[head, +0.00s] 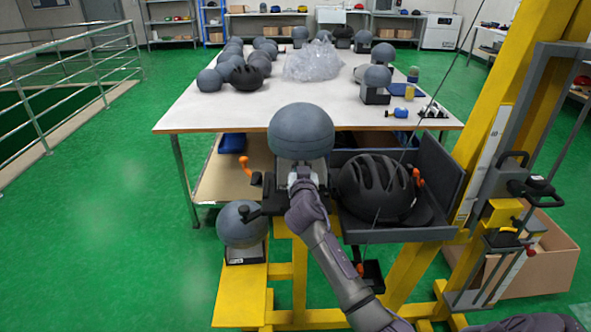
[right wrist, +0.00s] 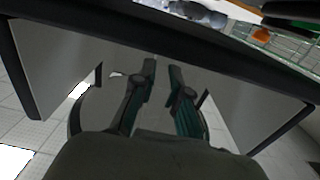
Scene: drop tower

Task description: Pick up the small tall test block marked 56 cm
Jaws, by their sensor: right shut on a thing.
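A grey rounded test block (head: 300,130) is in the middle of the head view, in front of the table. My right gripper (head: 301,177) is directly below its round top and shut on it, seemingly at its narrow lower part. In the right wrist view the two fingers (right wrist: 163,80) stand close together, and what lies between them is hard to make out. Another grey block (head: 242,226) stands lower left on a dark base with a small label on the yellow stand. I cannot read a 56 cm mark on either block. My left gripper is not in view.
A black helmet (head: 378,188) lies in a dark grey tray (head: 440,165) right of my gripper. The yellow tower (head: 505,110) rises at the right. Behind, a white table (head: 200,115) holds several grey blocks and a clear plastic heap (head: 312,62). Green floor is free at left.

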